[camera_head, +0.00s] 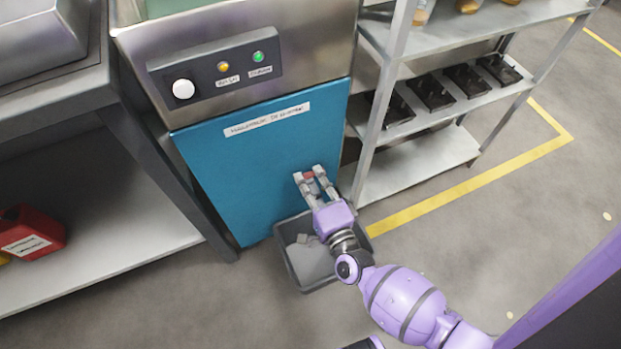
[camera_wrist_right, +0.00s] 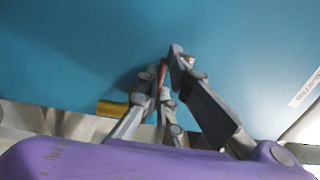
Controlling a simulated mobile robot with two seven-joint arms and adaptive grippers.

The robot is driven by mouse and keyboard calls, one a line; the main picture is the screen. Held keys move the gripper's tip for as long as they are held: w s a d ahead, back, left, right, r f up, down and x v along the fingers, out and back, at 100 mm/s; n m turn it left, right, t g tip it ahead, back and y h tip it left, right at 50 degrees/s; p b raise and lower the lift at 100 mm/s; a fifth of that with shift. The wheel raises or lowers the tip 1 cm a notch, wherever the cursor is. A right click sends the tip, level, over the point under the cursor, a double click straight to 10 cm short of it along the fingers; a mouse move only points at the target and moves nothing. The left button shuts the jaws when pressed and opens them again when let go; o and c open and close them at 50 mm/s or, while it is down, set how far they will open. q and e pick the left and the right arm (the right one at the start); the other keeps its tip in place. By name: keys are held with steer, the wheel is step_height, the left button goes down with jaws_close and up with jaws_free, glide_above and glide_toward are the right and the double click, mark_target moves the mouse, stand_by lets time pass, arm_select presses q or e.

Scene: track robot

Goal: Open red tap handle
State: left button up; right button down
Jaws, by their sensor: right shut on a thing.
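The red tap handle (camera_head: 309,176) shows as a small red piece at the lower right of the blue panel (camera_head: 225,165) in the head view. My right gripper (camera_head: 312,175) is at the handle, with a finger on either side. In the right wrist view, my right gripper (camera_wrist_right: 168,62) is closed on the thin reddish handle (camera_wrist_right: 163,72), which the fingers mostly hide. A yellow cylindrical piece (camera_wrist_right: 112,108) shows left of the fingers, close to the blue panel. My left gripper is not in view.
A grey bin (camera_head: 290,265) with pale contents stands on the floor below my right gripper. A metal shelf rack (camera_head: 420,165) stands to the right, and a bench (camera_head: 110,190) to the left. Open floor with a yellow line (camera_head: 480,190) lies at the right.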

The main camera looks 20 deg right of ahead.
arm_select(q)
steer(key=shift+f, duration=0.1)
